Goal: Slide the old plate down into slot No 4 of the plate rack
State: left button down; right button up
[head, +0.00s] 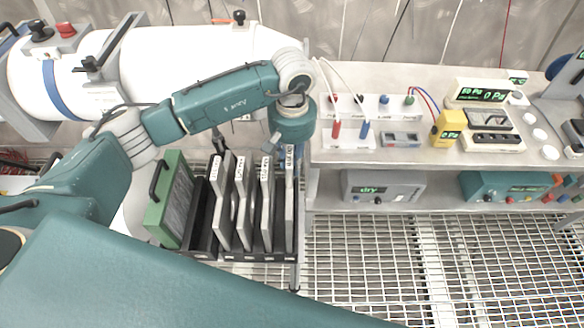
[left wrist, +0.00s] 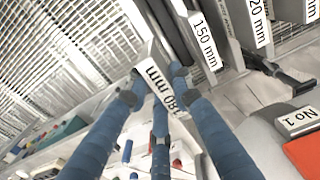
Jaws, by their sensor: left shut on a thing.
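The old plate, a grey slab with a white label on its top edge, shows in the head view (head: 290,205) at the right end of the plate rack (head: 262,256). It stands upright in line with the rightmost slot; how deep it sits is hard to tell. My left gripper (head: 289,152) is above it, pointing down, shut on its top end. In the left wrist view the blue fingers (left wrist: 158,90) close around the plate (left wrist: 150,58), whose "mm" label is partly covered. The slot number is not readable. My right gripper is not in view.
Several labelled grey plates (head: 243,205) stand in the rack to the left of the held one. A green-framed panel (head: 169,198) stands left of the rack. A steel bench (head: 420,157) with instruments is close on the right. A white cylinder (head: 190,60) lies behind my left arm.

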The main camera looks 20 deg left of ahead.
aim_at(290, 192)
pick_arm(q)
jog(key=shift+d+f, duration=0.1)
jog(key=shift+f, duration=0.7)
notch_tip(290, 192, down, 4)
jog(key=shift+r+p, duration=0.15)
jog(key=shift+p, duration=0.55)
jog(key=shift+f+b, duration=0.2)
jog(key=shift+b, duration=0.1)
jog(key=c, duration=1.5)
grip_release()
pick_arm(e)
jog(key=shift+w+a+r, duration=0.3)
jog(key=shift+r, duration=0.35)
pick_arm(q)
jog(key=shift+r, duration=0.15)
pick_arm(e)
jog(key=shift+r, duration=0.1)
